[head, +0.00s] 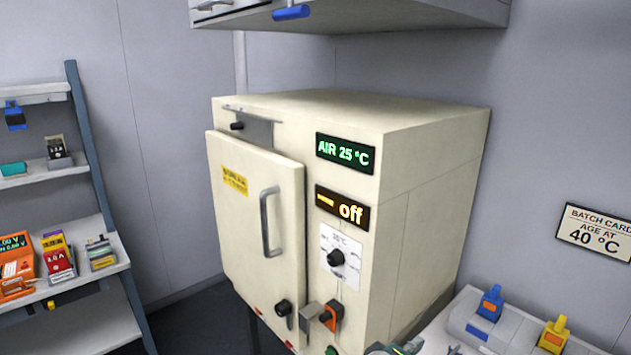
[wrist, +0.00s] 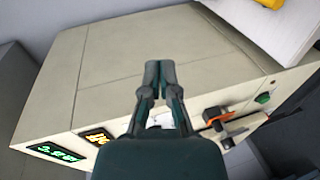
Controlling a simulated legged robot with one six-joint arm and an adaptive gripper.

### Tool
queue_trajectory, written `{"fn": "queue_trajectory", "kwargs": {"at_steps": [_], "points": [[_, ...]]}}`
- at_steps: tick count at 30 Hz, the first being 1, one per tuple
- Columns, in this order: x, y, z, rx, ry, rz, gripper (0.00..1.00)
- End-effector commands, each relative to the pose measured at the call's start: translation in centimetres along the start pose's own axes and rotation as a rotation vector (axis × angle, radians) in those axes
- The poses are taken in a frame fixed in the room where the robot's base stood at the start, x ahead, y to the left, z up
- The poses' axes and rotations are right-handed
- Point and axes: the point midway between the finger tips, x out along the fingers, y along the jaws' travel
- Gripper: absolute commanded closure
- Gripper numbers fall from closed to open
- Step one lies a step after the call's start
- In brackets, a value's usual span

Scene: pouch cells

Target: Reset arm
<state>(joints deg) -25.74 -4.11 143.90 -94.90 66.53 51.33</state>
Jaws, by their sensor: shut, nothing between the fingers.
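My gripper (wrist: 160,72) shows in the wrist view with its two dark fingers together and nothing between them. Behind it is the cream side of the oven (wrist: 75,75), seen turned over, and the fingertips appear apart from it. In the head view, a small dark green part at the bottom edge seems to be my arm; the fingers cannot be made out there. The oven (head: 430,190) stands in the middle. Its door (head: 245,225) has a grey handle (head: 265,222); I cannot tell if it is fully closed.
The oven's displays read AIR 25 °C (head: 345,153) and off (head: 342,207). An orange latch (head: 332,314) sits low on its front. A bench with blue (head: 491,302) and yellow (head: 553,334) clips is at right. Shelves (head: 100,270) stand left. A cabinet (head: 400,12) hangs above.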

Motion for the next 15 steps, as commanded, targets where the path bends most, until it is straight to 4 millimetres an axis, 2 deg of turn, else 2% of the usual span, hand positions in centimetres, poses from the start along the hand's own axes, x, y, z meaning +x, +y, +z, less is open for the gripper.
{"fn": "queue_trajectory", "kwargs": {"at_steps": [1, 6, 10, 15], "points": [[0.2, 0.5, 2.1, 0.04, -0.07, -0.049, 1.0], [-0.6, 0.1, 7.5, 0.164, -0.253, -0.255, 1.0], [-2.1, -0.7, 10.2, 0.28, -0.335, -0.426, 1.0], [-4.9, -1.5, 11.7, 0.456, -0.362, -0.648, 1.0]]}}
